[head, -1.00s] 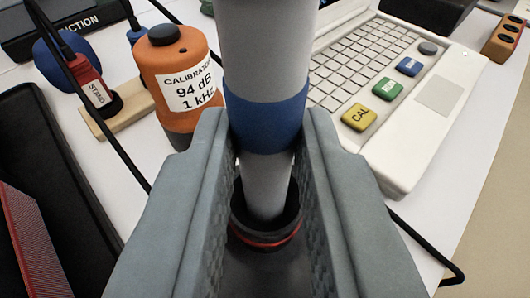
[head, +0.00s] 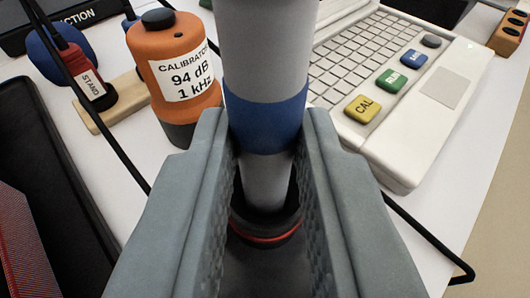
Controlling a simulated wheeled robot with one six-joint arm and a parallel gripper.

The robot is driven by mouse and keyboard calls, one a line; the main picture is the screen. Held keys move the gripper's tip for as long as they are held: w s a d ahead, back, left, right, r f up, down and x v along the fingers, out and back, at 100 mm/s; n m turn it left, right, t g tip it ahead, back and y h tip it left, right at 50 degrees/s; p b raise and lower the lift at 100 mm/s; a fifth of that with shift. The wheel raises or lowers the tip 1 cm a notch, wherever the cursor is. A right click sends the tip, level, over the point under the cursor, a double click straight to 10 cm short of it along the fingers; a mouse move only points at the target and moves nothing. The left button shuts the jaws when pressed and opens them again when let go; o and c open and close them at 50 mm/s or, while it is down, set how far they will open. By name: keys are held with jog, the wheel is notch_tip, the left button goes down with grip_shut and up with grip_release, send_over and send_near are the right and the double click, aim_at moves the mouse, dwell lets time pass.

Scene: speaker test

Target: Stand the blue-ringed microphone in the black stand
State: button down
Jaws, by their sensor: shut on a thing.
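The microphone is a grey cylinder with a blue ring (head: 266,120); its top runs out of the picture. My gripper (head: 268,160) is shut on it at about the blue ring, one finger on each side. The microphone stands close to upright. Its lower end is inside the round mouth of the black stand (head: 266,222), which has a thin red ring around it. How deep the lower end sits, and whether it rests on the bottom, is hidden by the rim.
A white laptop-like device (head: 430,135) lies on the right. A black cable (head: 425,237) runs at lower right; a black case (head: 45,160) lies left.

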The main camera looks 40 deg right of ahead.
jog(key=c, duration=1.2)
grip_release()
jog(key=shift+c, duration=0.2)
jog(key=v, duration=1.7)
jog(key=s+d+r+n+g+y, duration=0.2)
jog(key=s+d+r+n+y, duration=0.15)
jog(key=s+d+y, duration=0.4)
jog(key=s+d+r+n+t+y, duration=0.1)
jog(key=s+r+t, duration=0.3)
jog(key=s+r, duration=0.4)
jog(key=s+d+r+n+t+y, duration=0.2)
jog(key=s+d+r+n+t, duration=0.2)
jog(key=s+r, duration=0.5)
jog(key=shift+s+d+r+t, duration=0.2)
jog(key=shift+r+t, duration=0.3)
jog(key=shift+r, duration=0.15)
